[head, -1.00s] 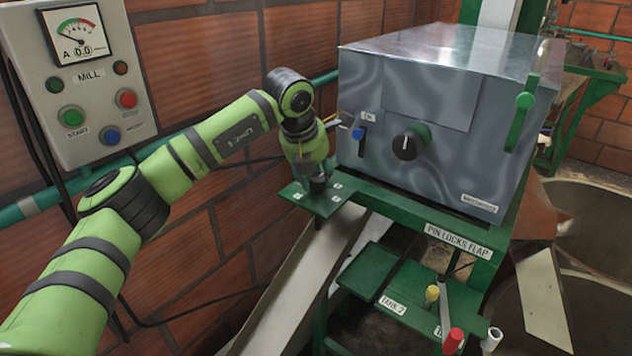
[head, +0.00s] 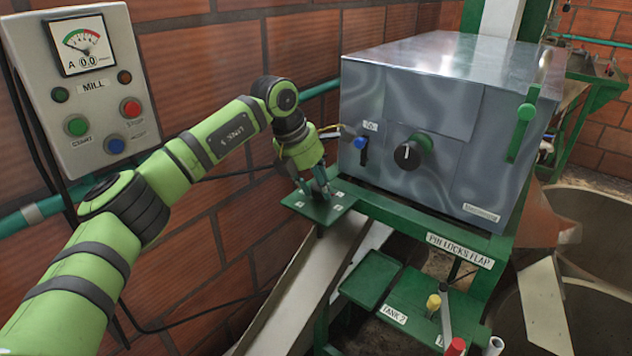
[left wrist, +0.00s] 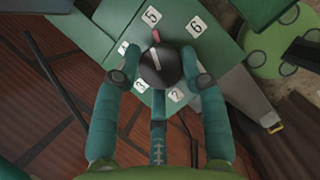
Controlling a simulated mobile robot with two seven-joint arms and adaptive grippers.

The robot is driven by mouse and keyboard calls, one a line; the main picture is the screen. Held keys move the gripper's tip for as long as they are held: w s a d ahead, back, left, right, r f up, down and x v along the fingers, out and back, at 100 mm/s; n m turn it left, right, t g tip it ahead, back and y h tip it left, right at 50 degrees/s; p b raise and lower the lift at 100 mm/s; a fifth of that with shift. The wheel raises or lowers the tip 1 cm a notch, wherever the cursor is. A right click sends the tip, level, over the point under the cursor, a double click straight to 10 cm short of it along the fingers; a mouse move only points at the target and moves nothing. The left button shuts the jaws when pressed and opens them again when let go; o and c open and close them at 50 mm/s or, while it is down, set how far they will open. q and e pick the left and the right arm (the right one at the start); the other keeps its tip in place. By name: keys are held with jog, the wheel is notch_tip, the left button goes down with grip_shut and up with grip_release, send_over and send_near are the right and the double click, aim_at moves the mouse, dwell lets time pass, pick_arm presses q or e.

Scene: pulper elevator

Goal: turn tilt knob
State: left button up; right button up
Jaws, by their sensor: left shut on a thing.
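The tilt knob (left wrist: 158,64) is round and black, with a pale line across its top and a small red pointer at its rim. It sits on a green plate (left wrist: 110,22) with white number tags around it, among them 5, 6 and 2. My left gripper (left wrist: 160,76) is shut on the knob from above, one teal finger at each side. In the head view my left gripper (head: 316,188) reaches down to the same green plate (head: 337,206), and its fingers hide most of the knob. My right gripper is in neither view.
A grey metal box (head: 415,120) with a black dial (head: 408,154) and a blue-tipped lever (head: 361,146) stands right of my left gripper. The MILL panel (head: 85,95) hangs on the brick wall at left. A sloping chute (head: 305,270) runs below the plate.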

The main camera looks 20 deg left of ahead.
pick_arm(q)
jog(key=shift+w+d+r, duration=0.15)
jog(key=shift+r, duration=0.25)
jog(key=o, duration=1)
jog(key=shift+o, duration=0.5)
jog(key=shift+d+f, duration=0.15)
jog(key=shift+f, duration=0.05)
jog(key=shift+r, duration=0.15)
jog(key=v, duration=1.2)
